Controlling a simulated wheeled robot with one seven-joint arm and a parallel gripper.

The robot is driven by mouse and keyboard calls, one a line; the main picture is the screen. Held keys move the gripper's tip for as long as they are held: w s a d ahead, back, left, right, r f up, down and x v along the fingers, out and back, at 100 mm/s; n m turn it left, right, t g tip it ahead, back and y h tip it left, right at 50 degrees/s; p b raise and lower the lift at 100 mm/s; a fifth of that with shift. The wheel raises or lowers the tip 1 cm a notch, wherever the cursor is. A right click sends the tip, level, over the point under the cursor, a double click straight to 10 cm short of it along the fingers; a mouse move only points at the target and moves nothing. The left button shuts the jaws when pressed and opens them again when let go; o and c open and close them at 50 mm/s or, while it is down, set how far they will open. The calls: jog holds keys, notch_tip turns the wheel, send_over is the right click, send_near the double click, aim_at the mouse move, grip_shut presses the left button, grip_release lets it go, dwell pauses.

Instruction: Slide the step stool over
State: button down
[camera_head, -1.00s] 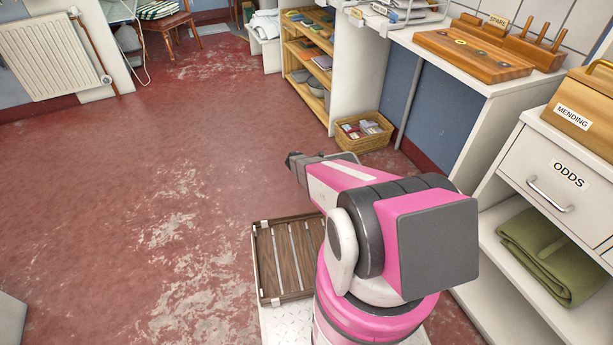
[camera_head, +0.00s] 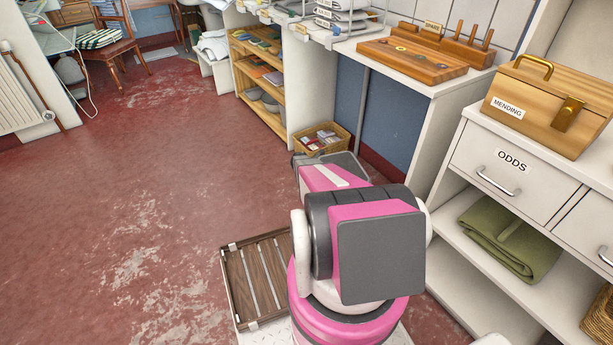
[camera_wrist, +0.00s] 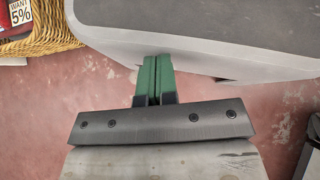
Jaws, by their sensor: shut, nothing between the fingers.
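A grey-topped piece with rounded corners and a pale side, which looks like the step stool (camera_wrist: 215,30), fills the top of the wrist view. In the head view only a grey part of it seems to show (camera_head: 345,162), in front of the wicker basket; my arm hides the rest. My gripper (camera_wrist: 157,62) has its green fingers together and empty, their tips at the near pale side of the stool. I cannot tell whether they touch it. In the head view my gripper is mostly hidden behind my arm.
The wicker basket (camera_head: 342,145) stands close to the stool, by the wooden shelf (camera_head: 262,80). The ODDS drawer unit (camera_head: 500,180) is on the right. A slatted wooden tray (camera_head: 238,287) lies beside my arm's base. The worn red floor on the left is clear.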

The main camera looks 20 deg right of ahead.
aim_at(337, 162)
jog(key=d, duration=0.4)
jog(key=w+d, duration=0.1)
jog(key=d, duration=0.3)
jog(key=w+d, duration=0.1)
jog(key=d, duration=0.3)
jog(key=shift+w+d+f, duration=0.15)
jog(key=shift+w+f, duration=0.1)
